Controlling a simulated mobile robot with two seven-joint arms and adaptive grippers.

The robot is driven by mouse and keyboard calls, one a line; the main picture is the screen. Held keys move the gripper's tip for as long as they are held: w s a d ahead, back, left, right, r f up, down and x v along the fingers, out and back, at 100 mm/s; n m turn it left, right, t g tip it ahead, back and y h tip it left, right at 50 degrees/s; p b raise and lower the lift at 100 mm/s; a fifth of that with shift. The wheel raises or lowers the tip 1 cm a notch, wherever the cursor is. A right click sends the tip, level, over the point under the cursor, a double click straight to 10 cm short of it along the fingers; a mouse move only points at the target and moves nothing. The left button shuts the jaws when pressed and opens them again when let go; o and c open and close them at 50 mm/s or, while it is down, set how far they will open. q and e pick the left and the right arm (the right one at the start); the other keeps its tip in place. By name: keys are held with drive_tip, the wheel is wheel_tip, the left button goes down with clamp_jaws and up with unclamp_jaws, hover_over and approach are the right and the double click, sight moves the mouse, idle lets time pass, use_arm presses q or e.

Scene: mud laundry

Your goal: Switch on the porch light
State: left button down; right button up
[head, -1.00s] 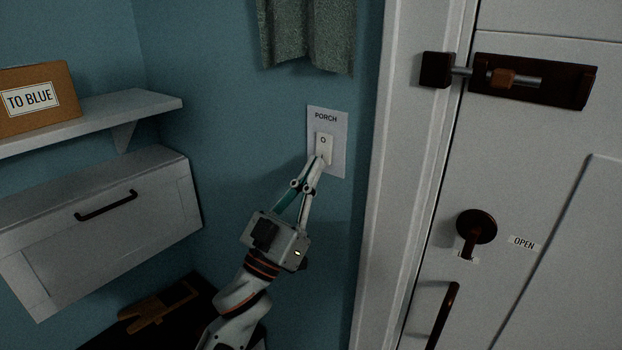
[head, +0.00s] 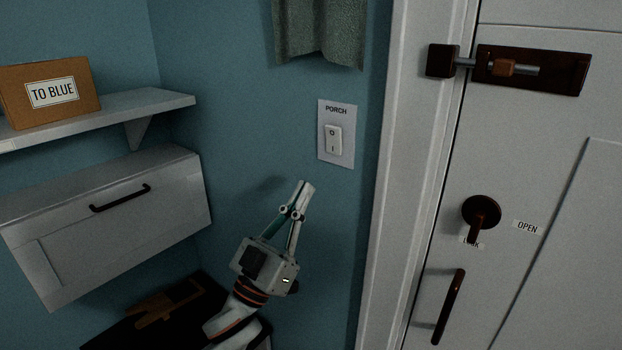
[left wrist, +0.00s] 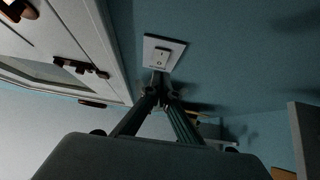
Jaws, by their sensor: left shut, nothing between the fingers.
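The white PORCH wall plate (head: 345,148) is on the blue wall, left of the door frame. Its white rocker switch (head: 333,139) has O at the top and I at the bottom. I cannot tell for sure which end is pressed in. My left gripper (head: 305,186) is shut and empty, below and left of the plate, apart from it. In the left wrist view the plate (left wrist: 178,46) and rocker (left wrist: 162,55) show just beyond the shut fingertips (left wrist: 160,80). My right gripper is not in view.
A white door with a dark bolt (head: 532,70), a dark lever (head: 481,214) and a pull handle (head: 449,307) stands at right. A grey-green cloth (head: 318,35) hangs above the plate.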

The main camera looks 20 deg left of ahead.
use_arm(q)
drive_tip(key=v, duration=0.3)
drive_tip(key=b+v, duration=0.1)
drive_tip(key=v, duration=0.1)
drive_tip(key=shift+w+f, duration=0.2)
drive_tip(key=shift+f, duration=0.3)
drive_tip(key=s+f+g+y, duration=0.2)
drive_tip(key=f+g, duration=0.1)
drive_tip(key=f, duration=0.9)
drive_tip(key=s+a+f+n+g+y, duration=0.1)
drive_tip(key=s+f+g+y, duration=0.15)
drive_tip(key=f, duration=0.85)
drive_tip(key=s+f+g+y, duration=0.2)
drive_tip(key=s+f+g, duration=0.15)
drive_tip(key=f, duration=0.85)
drive_tip(key=s+f+m+g, duration=0.1)
drive_tip(key=s+f+g, duration=0.4)
drive_tip(key=s+f, duration=0.5)
drive_tip(key=shift+d+f, duration=0.2)
drive_tip(key=shift+f, duration=0.65)
